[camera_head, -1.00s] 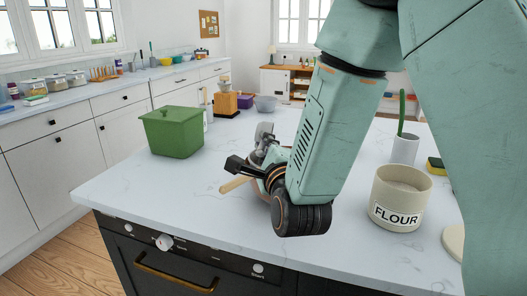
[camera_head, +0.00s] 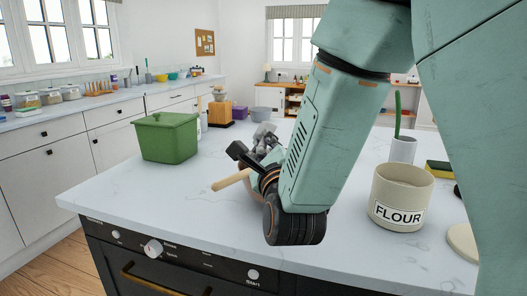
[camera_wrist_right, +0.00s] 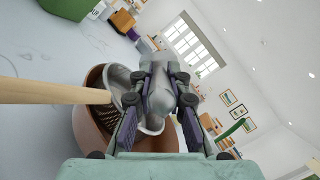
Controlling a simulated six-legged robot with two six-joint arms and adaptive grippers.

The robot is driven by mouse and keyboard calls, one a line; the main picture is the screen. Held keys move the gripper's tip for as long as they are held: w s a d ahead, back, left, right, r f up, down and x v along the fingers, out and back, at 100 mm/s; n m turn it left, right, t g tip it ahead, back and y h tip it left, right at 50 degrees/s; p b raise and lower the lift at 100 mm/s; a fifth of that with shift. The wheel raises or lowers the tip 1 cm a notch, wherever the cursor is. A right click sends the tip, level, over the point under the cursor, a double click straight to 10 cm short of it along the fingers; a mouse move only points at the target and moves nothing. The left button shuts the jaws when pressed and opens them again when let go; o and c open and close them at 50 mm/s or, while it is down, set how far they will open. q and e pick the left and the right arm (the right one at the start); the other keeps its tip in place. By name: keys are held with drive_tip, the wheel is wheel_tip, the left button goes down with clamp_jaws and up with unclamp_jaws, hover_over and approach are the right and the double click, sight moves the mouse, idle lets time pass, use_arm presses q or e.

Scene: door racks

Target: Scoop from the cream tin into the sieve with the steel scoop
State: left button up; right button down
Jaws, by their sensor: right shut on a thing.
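The cream tin (camera_head: 388,190), labelled FLOUR and filled with pale powder, stands open on the right of the counter. My right gripper (camera_head: 262,150) is left of the tin, over the sieve. In the right wrist view, my right gripper (camera_wrist_right: 158,95) is shut on the grey steel scoop (camera_wrist_right: 160,99). The sieve (camera_wrist_right: 120,76) has a metal rim and mesh and sits in a brown bowl (camera_wrist_right: 90,130). Its pale wooden handle (camera_head: 231,180) sticks out to the left. The gripper hides much of the sieve. My left gripper is not in view.
A green lidded box (camera_head: 166,138) stands left of the bowl. A white cup (camera_head: 402,150) with a green stem stands behind the tin. A round pale lid (camera_head: 462,240) lies right of it. The counter's front edge is close; its front middle is clear.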

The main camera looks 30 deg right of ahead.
drive_tip(key=shift+s+d+f+m+h+b, duration=0.15)
drive_tip(key=shift+m+h+b, duration=0.3)
drive_tip(key=shift+m+b, duration=0.55)
drive_tip(key=shift+d+r+m+h+b, duration=0.1)
drive_tip(key=shift+m+h+b, duration=0.3)
drive_tip(key=shift+m+b, duration=0.6)
drive_tip(key=shift+s+d+f+m+h+b, duration=0.15)
drive_tip(key=shift+m+h+b, duration=0.3)
drive_tip(key=shift+m+b, duration=0.55)
drive_tip(key=shift+r, duration=0.1)
drive_tip(key=shift+s+d+f+m+h+b, duration=0.1)
drive_tip(key=shift+f+m+h+b, duration=0.15)
drive_tip(key=shift+m+b, duration=0.8)
drive_tip(key=shift+s+d+f+m+h+b, duration=0.15)
drive_tip(key=shift+m+h+b, duration=0.25)
drive_tip(key=shift+b, duration=1.1)
drive_tip(key=shift+w, duration=0.1)
